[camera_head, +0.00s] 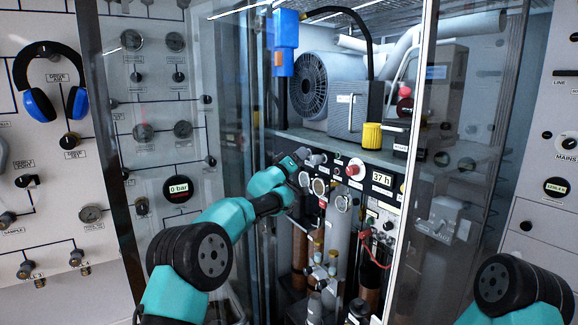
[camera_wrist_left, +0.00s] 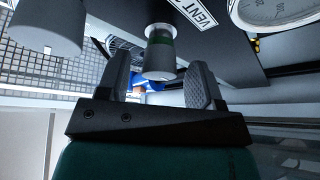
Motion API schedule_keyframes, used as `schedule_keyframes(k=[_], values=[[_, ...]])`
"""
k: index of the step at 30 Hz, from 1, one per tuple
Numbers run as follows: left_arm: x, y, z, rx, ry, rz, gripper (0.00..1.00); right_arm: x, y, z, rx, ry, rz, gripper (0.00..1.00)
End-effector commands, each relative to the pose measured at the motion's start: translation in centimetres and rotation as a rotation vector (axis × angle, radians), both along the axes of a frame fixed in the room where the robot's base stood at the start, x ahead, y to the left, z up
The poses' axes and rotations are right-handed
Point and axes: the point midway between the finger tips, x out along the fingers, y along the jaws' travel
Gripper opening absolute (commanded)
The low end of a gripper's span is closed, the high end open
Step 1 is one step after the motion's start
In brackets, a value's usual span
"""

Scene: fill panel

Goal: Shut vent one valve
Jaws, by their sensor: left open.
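My left gripper (camera_head: 300,158) reaches the left end of the black control panel (camera_head: 382,180) in the open cabinet. In the left wrist view this gripper (camera_wrist_left: 155,72) is open, with one finger on each side of a grey cylindrical knob (camera_wrist_left: 160,58) with a green band. A gap shows between knob and fingers. A white label starting with VENT (camera_wrist_left: 203,13) is beside this knob; its number is cut off. In the head view the gripper largely hides the knob. Only my right arm (camera_head: 520,288) shows at the lower right, without its gripper.
A second grey knob (camera_wrist_left: 48,28) and a round gauge (camera_wrist_left: 275,12) flank the spot in the left wrist view. A red knob (camera_head: 355,169) and small gauges sit along the panel. Cylinders (camera_head: 340,232) stand below. A compressor (camera_head: 325,88) sits on the shelf above. Glass doors border the opening.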

Motion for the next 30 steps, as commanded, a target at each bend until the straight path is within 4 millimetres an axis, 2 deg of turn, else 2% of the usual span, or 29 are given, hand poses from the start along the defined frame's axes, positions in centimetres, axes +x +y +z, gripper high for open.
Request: schedule_keyframes(k=[11,30], values=[[-1.9,1.3,-0.7,0.001,0.001,-0.001,0.60,0.0,0.0,0.0,0.000,0.000,0.000,0.43],[-8.5,5.9,-3.7,0.000,0.001,0.001,0.60,0.0,0.0,0.0,0.000,0.000,0.000,0.43]])
